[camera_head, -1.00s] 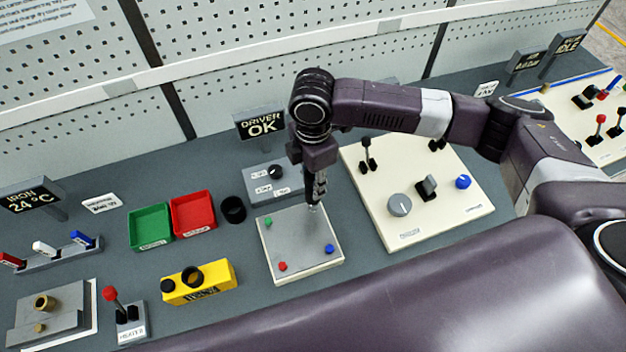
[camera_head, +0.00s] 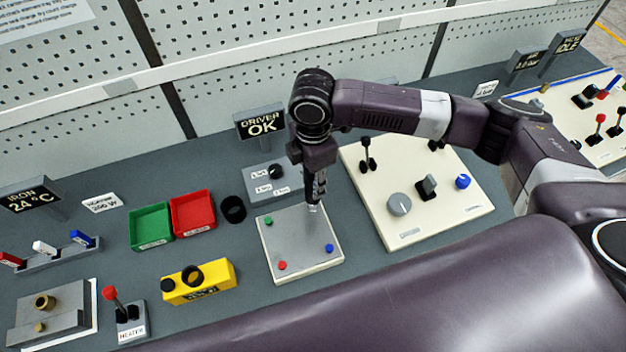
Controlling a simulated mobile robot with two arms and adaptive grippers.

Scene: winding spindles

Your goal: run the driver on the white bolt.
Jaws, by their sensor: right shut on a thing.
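A light metal plate (camera_head: 297,245) on a pale base carries a green bolt (camera_head: 269,222) at upper left, a red bolt (camera_head: 282,265) at lower left and a blue bolt (camera_head: 329,248) at lower right. My right gripper (camera_head: 314,180) points down over the plate's upper right corner. It is shut on a dark, slim tool, apparently the driver, whose lower end is at or just above that corner. The white bolt cannot be made out there; the tool and gripper cover that spot. My left gripper is not in view.
A sign (camera_head: 262,122) reads DRIVER OK behind a grey box with a black knob (camera_head: 276,171). Left are a black round holder (camera_head: 233,209), red tray (camera_head: 193,214), green tray (camera_head: 151,226) and yellow block (camera_head: 199,281). A cream panel (camera_head: 440,215) with knobs stands right.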

